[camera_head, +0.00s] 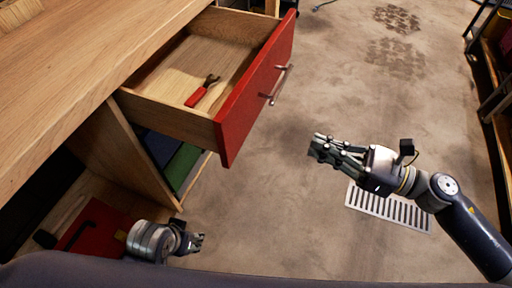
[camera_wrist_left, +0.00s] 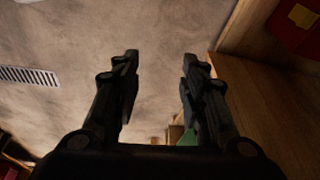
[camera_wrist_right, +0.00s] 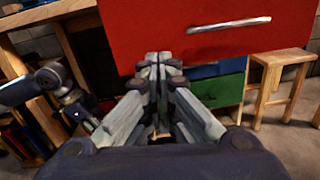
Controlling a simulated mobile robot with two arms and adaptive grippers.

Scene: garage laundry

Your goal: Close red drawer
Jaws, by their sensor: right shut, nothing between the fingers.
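The red drawer (camera_head: 255,92) is pulled out from under the wooden workbench, with a metal bar handle (camera_head: 279,86) on its front. A red-handled tool (camera_head: 203,91) lies inside it. In the right wrist view the red drawer front (camera_wrist_right: 160,30) and its handle (camera_wrist_right: 229,25) show ahead of and above the fingertips. My right gripper (camera_head: 318,148) is shut and empty, apart from the drawer, to the right of its front. My left gripper (camera_head: 197,242) is low, below the drawer near the bench; in the left wrist view its fingers (camera_wrist_left: 159,65) are spread apart with nothing between them.
The wooden workbench top (camera_head: 75,65) fills the left. Green and blue drawer fronts (camera_wrist_right: 220,91) sit below the red one. A wooden stool (camera_wrist_right: 276,75) stands to the right in the right wrist view. The floor around the drain grate (camera_head: 388,207) is clear. Shelving stands at the right edge.

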